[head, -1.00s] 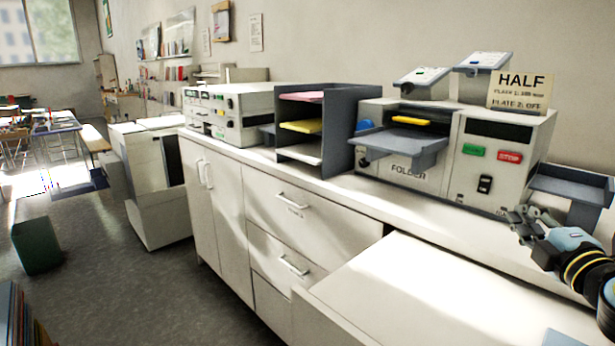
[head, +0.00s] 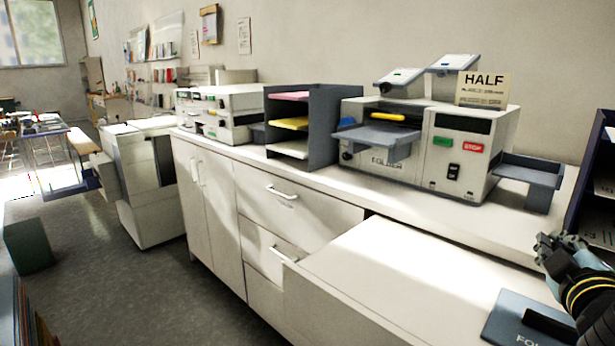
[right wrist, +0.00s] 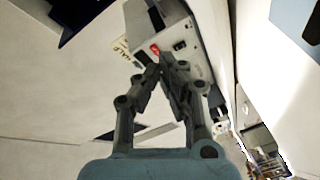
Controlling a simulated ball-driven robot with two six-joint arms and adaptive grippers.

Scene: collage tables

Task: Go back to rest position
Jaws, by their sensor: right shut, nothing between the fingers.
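My right gripper (head: 550,245) is at the right edge of the head view, over the lower white counter. In the right wrist view its fingers (right wrist: 160,62) are closed together with nothing between them. The left gripper is not in view. The folder machine (head: 428,150), with a green button and a red STOP button, stands on the counter to the left of and behind my right gripper, apart from it. The machine also shows beyond the fingertips in the right wrist view (right wrist: 178,32).
A HALF sign (head: 484,88) tops the folder machine. A paper sorter (head: 328,125) and another white machine (head: 218,114) stand further left. A dark shelf (head: 598,175) is at the right edge. A grey-blue plate (head: 505,318) lies on the lower counter (head: 400,265). The floor at left is mostly clear.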

